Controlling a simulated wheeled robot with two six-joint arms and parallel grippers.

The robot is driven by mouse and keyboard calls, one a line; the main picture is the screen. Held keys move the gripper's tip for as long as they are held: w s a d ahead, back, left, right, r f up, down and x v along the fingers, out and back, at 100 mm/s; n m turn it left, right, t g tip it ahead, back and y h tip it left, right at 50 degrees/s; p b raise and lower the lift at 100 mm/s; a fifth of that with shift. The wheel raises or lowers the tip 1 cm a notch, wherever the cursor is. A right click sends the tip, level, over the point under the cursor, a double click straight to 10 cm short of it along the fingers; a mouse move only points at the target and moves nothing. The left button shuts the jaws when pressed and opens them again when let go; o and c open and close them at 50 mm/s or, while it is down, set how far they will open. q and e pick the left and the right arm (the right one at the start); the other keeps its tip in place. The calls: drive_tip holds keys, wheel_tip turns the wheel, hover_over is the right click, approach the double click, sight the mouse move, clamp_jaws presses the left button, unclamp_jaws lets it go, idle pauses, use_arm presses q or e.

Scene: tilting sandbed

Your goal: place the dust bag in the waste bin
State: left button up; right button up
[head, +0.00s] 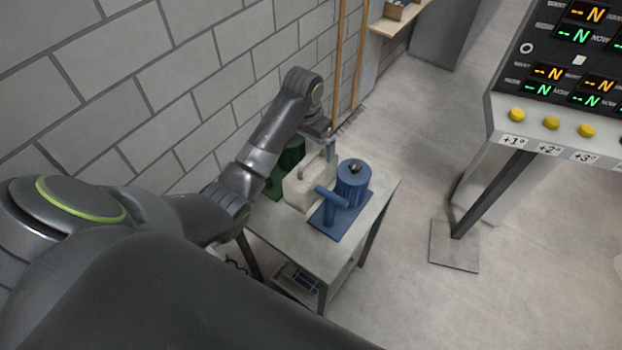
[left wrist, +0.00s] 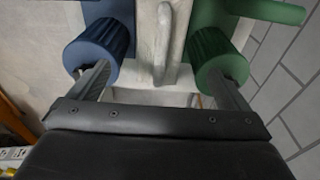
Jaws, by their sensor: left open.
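My left gripper (head: 326,142) is over the small table in the head view, partly hidden by its own wrist. In the left wrist view its two fingers (left wrist: 160,84) are wide apart, with nothing seen held between them. I cannot make out a dust bag for certain in either view. No waste bin can be clearly identified. My right gripper is not in view.
The small grey table (head: 374,207) stands near the block wall. A blue machine (head: 352,182) and a green machine (head: 291,158) flank the cream piece. A console (head: 562,90) with yellow buttons stands at right. A wooden shelf (head: 388,27) is at the back. Floor between table and console is clear.

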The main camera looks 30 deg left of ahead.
sight(311, 155)
use_arm(q)
drive_tip(key=shift+f, duration=0.55)
drive_tip(key=shift+d+f, duration=0.1)
drive_tip(key=shift+f, duration=0.25)
drive_tip(key=shift+w+f+p, duration=0.1)
drive_tip(key=shift+f+p, duration=0.2)
drive_tip(key=shift+f, duration=0.45)
wheel_tip(311, 155, down, 3)
drive_tip(key=shift+w+f+p, duration=0.1)
drive_tip(key=shift+w+p, duration=0.05)
drive_tip(key=shift+p, duration=0.6)
drive_tip(key=shift+w+f, duration=0.15)
drive_tip(key=shift+f, duration=0.45)
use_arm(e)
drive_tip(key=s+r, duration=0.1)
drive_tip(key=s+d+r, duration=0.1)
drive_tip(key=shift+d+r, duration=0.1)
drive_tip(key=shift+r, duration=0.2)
